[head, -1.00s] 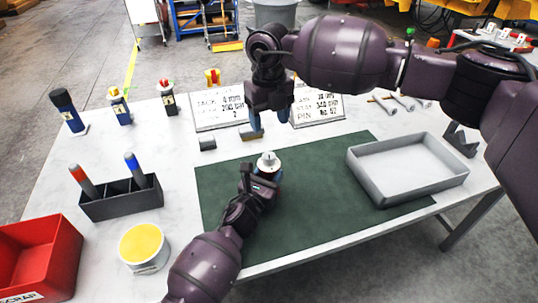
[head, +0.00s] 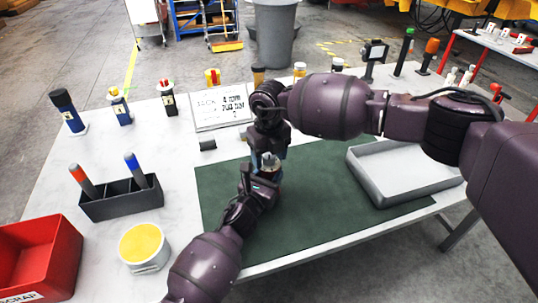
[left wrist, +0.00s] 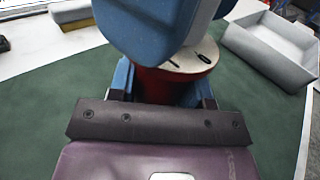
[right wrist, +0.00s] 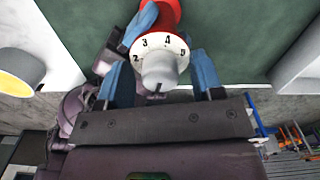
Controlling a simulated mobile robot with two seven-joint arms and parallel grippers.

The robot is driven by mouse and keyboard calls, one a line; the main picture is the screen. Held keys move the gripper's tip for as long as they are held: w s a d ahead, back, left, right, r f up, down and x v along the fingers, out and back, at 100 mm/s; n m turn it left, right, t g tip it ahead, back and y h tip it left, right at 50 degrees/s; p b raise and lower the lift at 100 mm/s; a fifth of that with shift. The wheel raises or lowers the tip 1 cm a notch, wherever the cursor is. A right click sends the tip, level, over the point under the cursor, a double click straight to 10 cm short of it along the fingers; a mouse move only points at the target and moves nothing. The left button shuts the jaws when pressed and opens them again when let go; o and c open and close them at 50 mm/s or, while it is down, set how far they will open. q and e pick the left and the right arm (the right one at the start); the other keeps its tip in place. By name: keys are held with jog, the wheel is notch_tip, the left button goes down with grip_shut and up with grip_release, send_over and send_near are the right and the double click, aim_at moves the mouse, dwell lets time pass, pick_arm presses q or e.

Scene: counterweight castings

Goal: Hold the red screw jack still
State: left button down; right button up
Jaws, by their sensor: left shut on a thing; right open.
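The red screw jack (right wrist: 168,12) stands on the green mat (head: 330,200). In the right wrist view its white dial (right wrist: 147,43) shows numbers and a grey knob (right wrist: 159,70) on top. My left gripper (head: 264,176) is shut on the jack's red body (left wrist: 163,86), low down. My right gripper (right wrist: 162,78) is open above the jack, its blue fingers on either side of the knob. I cannot tell whether they touch it. In the head view my grippers hide most of the jack. A right finger covers part of its top in the left wrist view.
A grey tray (head: 362,180) sits at the mat's right. A dark pen holder (head: 122,203), a yellow-topped tub (head: 143,250) and a red scrap bin (head: 40,262) are at the left. A sign (head: 222,108) and several small jacks stand behind. The mat's front is clear.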

aim_at(269, 155)
jog(key=c, duration=0.9)
jog(key=shift+n, duration=1.6)
jog(key=shift+c, duration=0.2)
jog(key=o, duration=0.9)
jog(key=shift+o, duration=0.2)
notch_tip(269, 155, up, 12)
